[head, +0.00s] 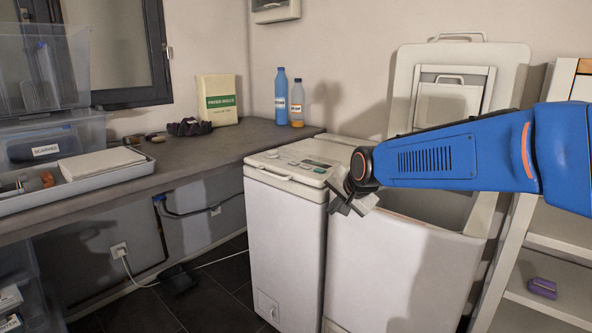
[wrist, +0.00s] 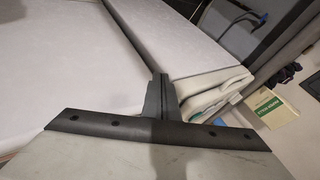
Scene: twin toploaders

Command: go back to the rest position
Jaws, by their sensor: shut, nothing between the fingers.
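My gripper (head: 350,200) is shut and empty, in front of the top edges of the two white toploaders near the gap between them. Its closed fingers also show in the wrist view (wrist: 160,92), with white machine panels beyond them. The left toploader (head: 283,235) has its lid down. The right toploader (head: 395,275) has its lid (head: 515,75) raised against the wall. My blue arm reaches in from the right and hides part of the right toploader's opening.
A grey worktop (head: 205,155) on the left holds a blue bottle (head: 281,97), an orange-filled bottle (head: 297,105), a yellow-green box (head: 217,100) and a tray (head: 20,200). A shelf unit (head: 545,245) with a purple item (head: 542,288) stands at right. Dark floor (head: 215,300) is open at lower left.

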